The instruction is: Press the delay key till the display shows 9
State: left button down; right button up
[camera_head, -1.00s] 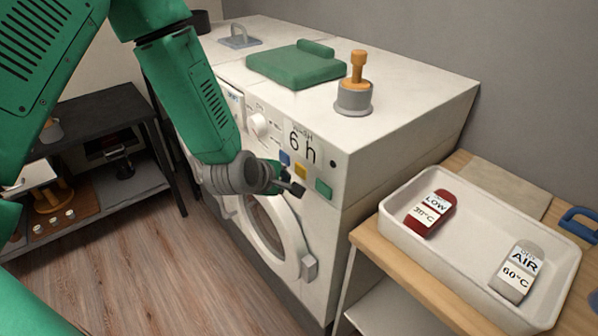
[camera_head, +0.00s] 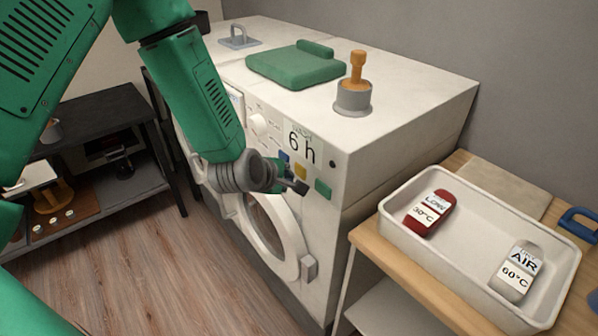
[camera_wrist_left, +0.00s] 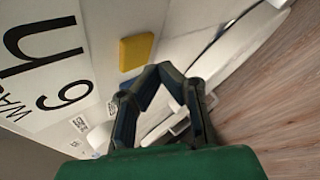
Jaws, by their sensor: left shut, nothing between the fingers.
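The white washing machine (camera_head: 408,119) has a display (camera_head: 301,146) on its front that reads "6 h". It shows rotated in the left wrist view (camera_wrist_left: 45,65). Below the display are a blue key (camera_head: 284,157), a yellow key (camera_head: 301,171) and a green key (camera_head: 323,188). I cannot read which one is the delay key. My left gripper (camera_head: 299,187) is shut and empty, just below the yellow key. In the left wrist view, its fingertips (camera_wrist_left: 160,70) are close to the yellow key (camera_wrist_left: 137,51); I cannot tell whether they touch. My right gripper is not in view.
A round dial (camera_head: 260,125) is left of the display, and the round door (camera_head: 272,232) is below. A green folded item (camera_head: 295,66) and an orange-handled tool in a grey holder (camera_head: 353,97) sit on top. A white tray (camera_head: 462,272) with two tags stands at the right.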

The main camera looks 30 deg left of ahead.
pick_arm(q)
jog(key=shift+w+d, duration=0.1)
jog(key=shift+d, duration=0.05)
dwell(0.5)
jog(key=shift+w+d+r, duration=0.1)
jog(key=shift+w, duration=0.15)
jog(key=shift+w+d, duration=0.15)
jog(key=shift+w, duration=0.15)
dwell(0.7)
jog(key=shift+s, duration=0.1)
jog(key=shift+s+a, duration=0.3)
jog(key=shift+s, duration=0.3)
jog(key=s, duration=0.1)
jog(key=s+a, duration=0.1)
jog(key=s, duration=0.1)
jog(key=s+a, duration=0.1)
jog(key=shift+s, duration=0.35)
dwell(0.9)
